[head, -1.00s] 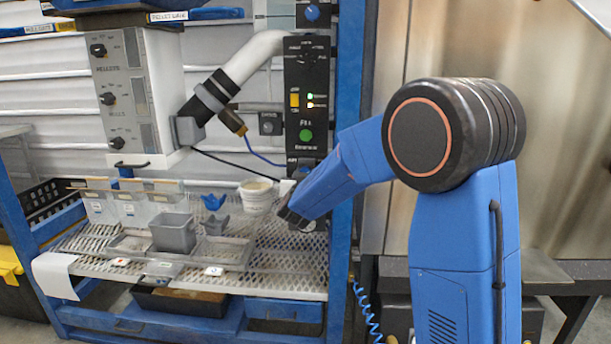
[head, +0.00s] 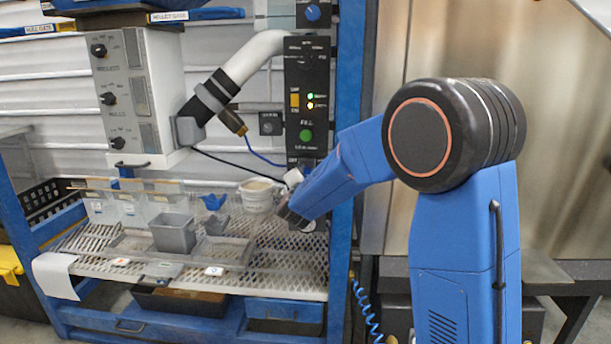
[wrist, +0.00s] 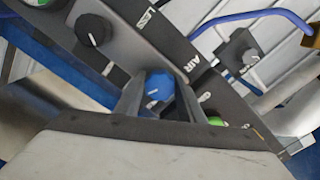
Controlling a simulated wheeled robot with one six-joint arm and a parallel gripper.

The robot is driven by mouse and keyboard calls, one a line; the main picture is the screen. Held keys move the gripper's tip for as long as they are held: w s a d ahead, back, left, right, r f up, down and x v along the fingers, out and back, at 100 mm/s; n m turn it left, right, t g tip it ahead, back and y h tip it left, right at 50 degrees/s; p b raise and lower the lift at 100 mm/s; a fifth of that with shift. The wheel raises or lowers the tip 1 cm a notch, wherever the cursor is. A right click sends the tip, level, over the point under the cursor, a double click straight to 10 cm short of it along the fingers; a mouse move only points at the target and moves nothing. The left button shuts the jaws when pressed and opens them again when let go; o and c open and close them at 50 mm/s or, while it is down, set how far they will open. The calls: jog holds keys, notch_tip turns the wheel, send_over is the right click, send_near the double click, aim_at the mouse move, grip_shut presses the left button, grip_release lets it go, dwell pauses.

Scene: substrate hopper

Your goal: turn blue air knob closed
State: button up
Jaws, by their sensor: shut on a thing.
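The blue air knob (wrist: 158,88) sits on the dark control panel beside the white AIR lettering (wrist: 187,70) in the wrist view. My gripper (wrist: 159,98) has one finger on each side of the knob and is shut on it. A short light mark shows on the knob's face. In the head view my gripper is at the lower end of the black panel (head: 306,75), and my own wrist hides this knob there.
A black knob (wrist: 93,29) near the LESS lettering and a small grey knob box (wrist: 238,45) flank the gripper. A white cup (head: 257,195) stands on the mesh shelf (head: 285,262) left of my wrist. A blue post (head: 347,100) runs close on the right.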

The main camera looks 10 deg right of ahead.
jog(key=shift+m, duration=2.1)
jog(key=o, duration=1)
jog(key=shift+o, duration=0.2)
jog(key=v, duration=1.7)
jog(key=shift+s, duration=0.2)
